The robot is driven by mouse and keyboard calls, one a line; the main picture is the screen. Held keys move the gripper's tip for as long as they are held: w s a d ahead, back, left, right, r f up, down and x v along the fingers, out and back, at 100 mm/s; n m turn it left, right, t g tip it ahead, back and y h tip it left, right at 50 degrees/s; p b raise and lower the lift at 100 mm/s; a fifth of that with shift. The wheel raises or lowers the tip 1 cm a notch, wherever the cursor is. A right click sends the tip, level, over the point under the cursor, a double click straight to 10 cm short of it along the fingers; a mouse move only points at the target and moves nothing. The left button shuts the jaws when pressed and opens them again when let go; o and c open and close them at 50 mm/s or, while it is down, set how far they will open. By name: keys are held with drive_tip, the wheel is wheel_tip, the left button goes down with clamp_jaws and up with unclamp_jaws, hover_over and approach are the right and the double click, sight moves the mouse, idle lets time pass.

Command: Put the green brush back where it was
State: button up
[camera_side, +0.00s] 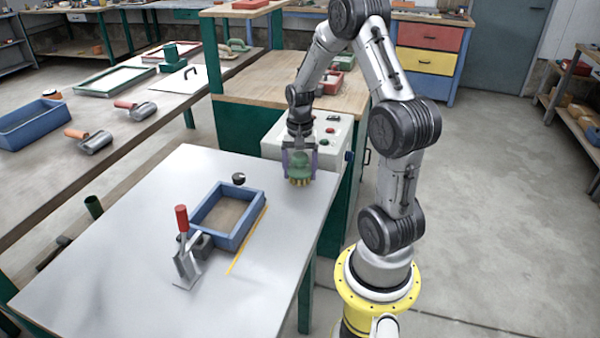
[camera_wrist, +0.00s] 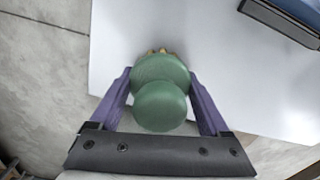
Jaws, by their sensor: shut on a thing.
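The green brush (camera_side: 299,166) has a rounded green body and tan bristles pointing down. My gripper (camera_side: 299,160) is shut on it, with a purple finger on each side, at the far right corner of the grey table (camera_side: 150,255). In the wrist view the brush (camera_wrist: 161,90) sits between the two fingers of my gripper (camera_wrist: 161,100), with bristle tips just showing beyond it. I cannot tell whether the bristles touch the table top.
A blue frame (camera_side: 203,205) lies on the table, with a red-handled clamp (camera_side: 184,240) at its near left and a black knob (camera_side: 238,178) behind it. A yellow strip (camera_side: 246,240) runs along its right side. A control box (camera_side: 325,130) stands behind my gripper. The table's right part is clear.

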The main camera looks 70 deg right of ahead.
drive_tip(key=shift+f, duration=0.4)
drive_tip(key=o, duration=1.2)
drive_tip(key=shift+f, duration=0.15)
drive_tip(key=shift+c, duration=0.2)
